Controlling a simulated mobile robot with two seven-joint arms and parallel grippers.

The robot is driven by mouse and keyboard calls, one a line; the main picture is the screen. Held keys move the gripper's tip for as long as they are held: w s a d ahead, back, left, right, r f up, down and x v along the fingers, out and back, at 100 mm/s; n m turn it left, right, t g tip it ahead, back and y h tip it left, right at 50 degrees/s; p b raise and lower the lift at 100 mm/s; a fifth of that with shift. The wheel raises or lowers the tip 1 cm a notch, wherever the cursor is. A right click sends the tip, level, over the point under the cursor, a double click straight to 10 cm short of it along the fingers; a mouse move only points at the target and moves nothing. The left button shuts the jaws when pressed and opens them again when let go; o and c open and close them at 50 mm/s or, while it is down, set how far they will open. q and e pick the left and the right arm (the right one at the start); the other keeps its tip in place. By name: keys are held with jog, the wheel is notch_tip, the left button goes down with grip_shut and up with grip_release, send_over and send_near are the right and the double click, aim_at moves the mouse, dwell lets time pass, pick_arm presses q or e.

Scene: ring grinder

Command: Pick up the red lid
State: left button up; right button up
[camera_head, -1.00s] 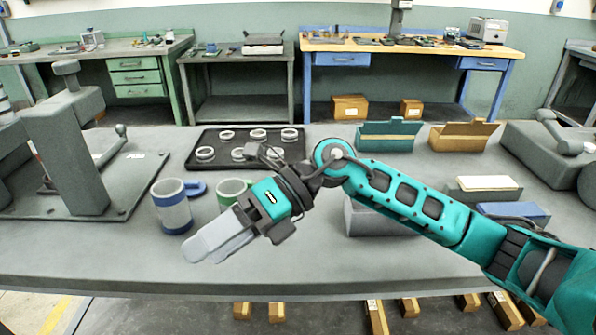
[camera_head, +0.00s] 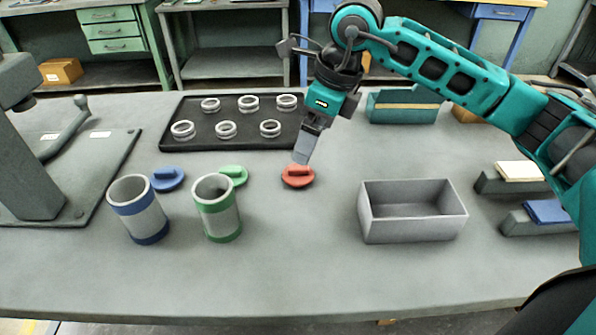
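The red lid (camera_head: 298,178) lies on the grey table, a round disc with a raised grip on top. My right gripper (camera_head: 301,160) comes in from the upper right, with its fingers pointing down just above the lid's grip. Its fingertips overlap the top of the lid in this view; I cannot tell whether they touch it. The fingers are seen edge-on, so their opening is hidden. My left gripper is not in view.
A blue lid (camera_head: 168,180) and a green lid (camera_head: 234,175) lie to the left, behind a blue-banded cup (camera_head: 138,210) and a green-banded cup (camera_head: 217,208). A black tray (camera_head: 185,108) with several rings is behind. A grey open box (camera_head: 412,230) stands to the right.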

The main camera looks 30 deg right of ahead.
aim_at(300, 168)
jog(key=x, duration=0.9)
jog(key=shift+r, duration=0.1)
jog(key=shift+c, duration=0.4)
jog(key=c, duration=1)
jog(key=shift+r, duration=0.1)
